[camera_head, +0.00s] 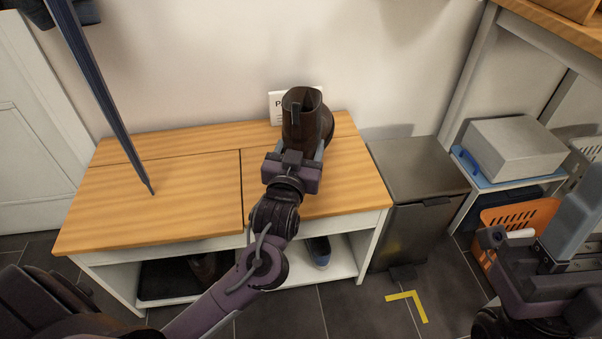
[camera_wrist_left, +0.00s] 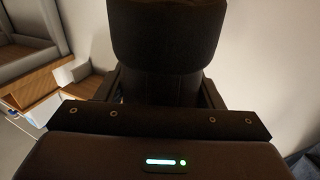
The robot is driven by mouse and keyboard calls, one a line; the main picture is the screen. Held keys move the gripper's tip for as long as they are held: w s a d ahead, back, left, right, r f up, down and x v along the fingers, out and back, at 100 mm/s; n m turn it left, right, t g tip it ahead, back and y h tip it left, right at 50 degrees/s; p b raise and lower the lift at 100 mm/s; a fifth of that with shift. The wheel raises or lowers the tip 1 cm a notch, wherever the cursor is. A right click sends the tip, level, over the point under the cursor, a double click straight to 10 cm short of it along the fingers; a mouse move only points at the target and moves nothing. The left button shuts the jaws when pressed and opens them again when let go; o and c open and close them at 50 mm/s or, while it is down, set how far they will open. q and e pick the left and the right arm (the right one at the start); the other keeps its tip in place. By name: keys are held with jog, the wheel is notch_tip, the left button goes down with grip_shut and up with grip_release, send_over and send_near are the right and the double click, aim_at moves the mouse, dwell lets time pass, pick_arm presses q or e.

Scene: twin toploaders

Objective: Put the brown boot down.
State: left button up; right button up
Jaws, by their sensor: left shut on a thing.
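The brown boot (camera_head: 306,118) is upright above the back right part of the wooden bench top (camera_head: 190,190). My left gripper (camera_head: 296,152) is shut on the brown boot, holding it from the near side. The boot also fills the upper middle of the left wrist view (camera_wrist_left: 168,40), between the fingers. The gripper hides the boot's lower part, so I cannot tell whether its sole touches the bench. My right gripper (camera_head: 530,238) is at the lower right, away from the bench; its jaw opening is unclear.
A small white sign (camera_head: 277,106) stands behind the boot. A blue shoe (camera_head: 320,252) is on the lower shelf. A dark bin (camera_head: 420,180) and an orange basket (camera_head: 524,214) stand right. The bench's left top is mostly clear.

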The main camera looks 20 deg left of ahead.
pick_arm(q)
notch_tip(320, 180, down, 7)
jog(key=shift+b, duration=1.25)
jog(key=o, duration=1.1)
jog(key=shift+f, duration=0.1)
jog(key=shift+o, duration=1.4)
